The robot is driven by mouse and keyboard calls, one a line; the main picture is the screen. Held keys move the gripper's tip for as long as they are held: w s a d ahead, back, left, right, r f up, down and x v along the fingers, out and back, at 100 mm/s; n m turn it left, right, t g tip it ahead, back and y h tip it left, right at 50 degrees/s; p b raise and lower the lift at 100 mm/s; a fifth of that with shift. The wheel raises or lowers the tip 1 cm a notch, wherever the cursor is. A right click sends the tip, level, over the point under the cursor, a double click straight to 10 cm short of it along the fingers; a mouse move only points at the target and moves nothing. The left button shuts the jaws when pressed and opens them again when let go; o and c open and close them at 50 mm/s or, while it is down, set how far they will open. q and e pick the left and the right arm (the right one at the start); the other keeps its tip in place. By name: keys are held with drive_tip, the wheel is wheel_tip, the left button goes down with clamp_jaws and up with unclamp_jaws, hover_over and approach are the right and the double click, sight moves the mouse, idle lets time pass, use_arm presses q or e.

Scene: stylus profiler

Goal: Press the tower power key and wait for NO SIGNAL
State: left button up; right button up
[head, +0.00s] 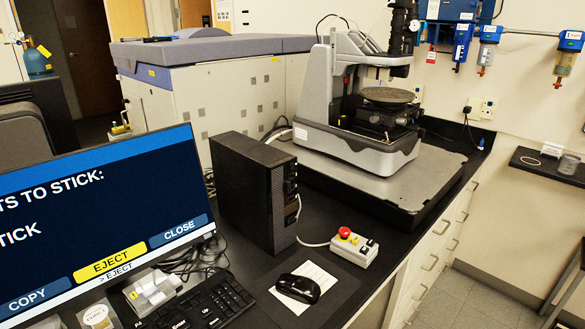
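The black computer tower (245,190) stands upright on the dark bench, right of the monitor. Its narrow front panel (290,205) faces right and is seen at a steep angle. The power key is too small to make out. The monitor (90,225) is lit at the lower left, cut off by the picture edge. It shows a dark blue page with text ending "TS TO STICK:" and COPY, EJECT and CLOSE buttons; EJECT is yellow. No NO SIGNAL text shows on the visible part. Neither of my grippers is in view.
A control box with a red button (344,233) sits right of the tower. A black mouse (298,289) lies on white paper. The keyboard (195,303) is below the monitor. The stylus profiler (355,145) stands on a grey plate behind. Cables lie between monitor and tower.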

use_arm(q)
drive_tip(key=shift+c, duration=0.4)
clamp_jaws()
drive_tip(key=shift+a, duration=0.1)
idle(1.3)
